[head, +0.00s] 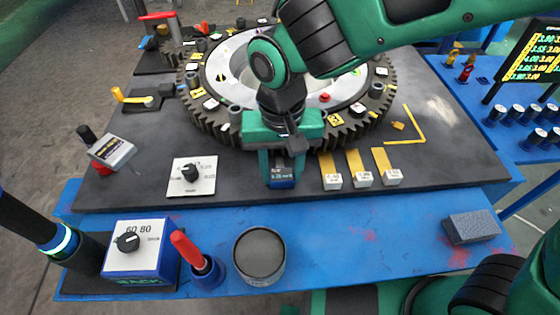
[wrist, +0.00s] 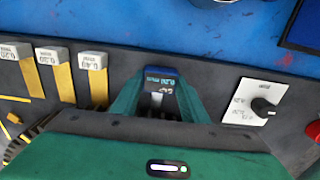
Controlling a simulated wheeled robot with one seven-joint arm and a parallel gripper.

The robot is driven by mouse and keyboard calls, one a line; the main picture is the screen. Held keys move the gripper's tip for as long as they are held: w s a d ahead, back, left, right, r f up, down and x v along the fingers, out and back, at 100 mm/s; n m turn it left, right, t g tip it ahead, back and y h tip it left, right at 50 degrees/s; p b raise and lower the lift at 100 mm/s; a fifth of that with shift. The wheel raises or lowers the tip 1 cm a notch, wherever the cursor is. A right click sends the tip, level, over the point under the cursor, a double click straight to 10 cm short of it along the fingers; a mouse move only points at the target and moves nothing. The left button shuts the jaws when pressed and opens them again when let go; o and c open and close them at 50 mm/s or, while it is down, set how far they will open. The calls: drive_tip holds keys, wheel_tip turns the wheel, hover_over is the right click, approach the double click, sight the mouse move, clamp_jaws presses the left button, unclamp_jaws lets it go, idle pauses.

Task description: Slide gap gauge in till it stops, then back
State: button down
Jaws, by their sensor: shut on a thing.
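My gripper (head: 282,180) points down over the dark bench plate, just in front of the big toothed ring (head: 222,128). It is shut on a small dark-blue gap gauge (head: 283,172) with a lit display. In the wrist view the gap gauge (wrist: 161,78) sits between the two green fingers of my gripper (wrist: 158,100). The display's small digits are hard to read. The fingers and palm hide the gauge's far part, so I cannot tell whether it touches the ring.
Three yellow strips with white tags (head: 362,179) lie right of my gripper. A white dial plate (head: 204,186) lies to its left. On the blue front ledge stand a dial box (head: 140,262), a red-handled tool (head: 190,250), a round cup (head: 259,256) and a grey block (head: 471,228).

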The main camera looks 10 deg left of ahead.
drive_tip(key=shift+s+d, duration=0.2)
drive_tip(key=shift+s, duration=0.55)
drive_tip(key=c, duration=1)
unclamp_jaws()
drive_tip(key=shift+s, duration=0.1)
drive_tip(key=shift+c, duration=0.2)
drive_tip(key=shift+r, duration=0.3)
wheel_tip(320, 180, up, 10)
drive_tip(key=shift+r, duration=0.1)
